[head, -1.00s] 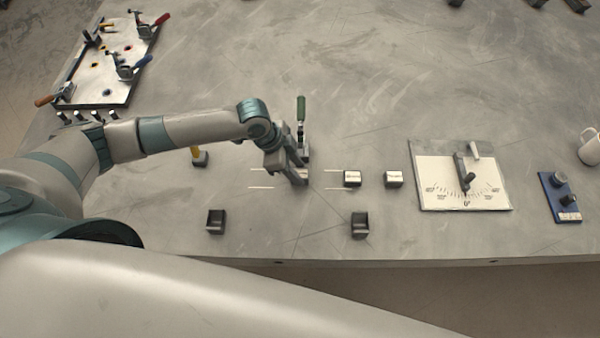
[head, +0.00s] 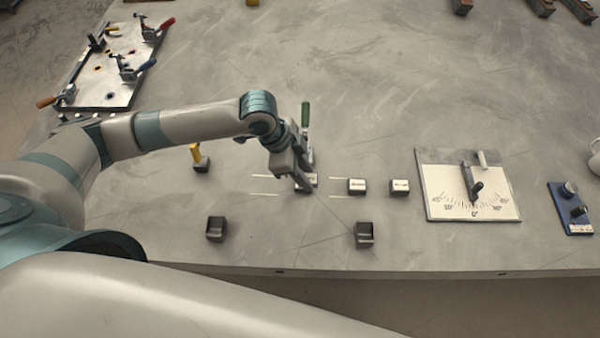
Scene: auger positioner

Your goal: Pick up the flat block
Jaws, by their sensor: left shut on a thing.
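My left gripper (head: 304,188) points down at the table between two pairs of white lines. It is shut on a small block (head: 313,180), seemingly the flat block. Only a pale strip of it shows beside the fingers; the rest is hidden. Whether it touches the table I cannot tell. Two similar dark blocks with pale labelled tops, a nearer one (head: 357,187) and a farther one (head: 399,187), sit in a row to the right. My right gripper is not in view.
A green-handled clamp (head: 306,115) stands just behind the gripper. Dark holders (head: 216,229) (head: 364,235) sit near the front edge, and a yellow-handled piece (head: 195,153) to the left. A dial board (head: 440,207) and blue knob panel (head: 560,215) lie right. A clamp plate (head: 100,90) is far left.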

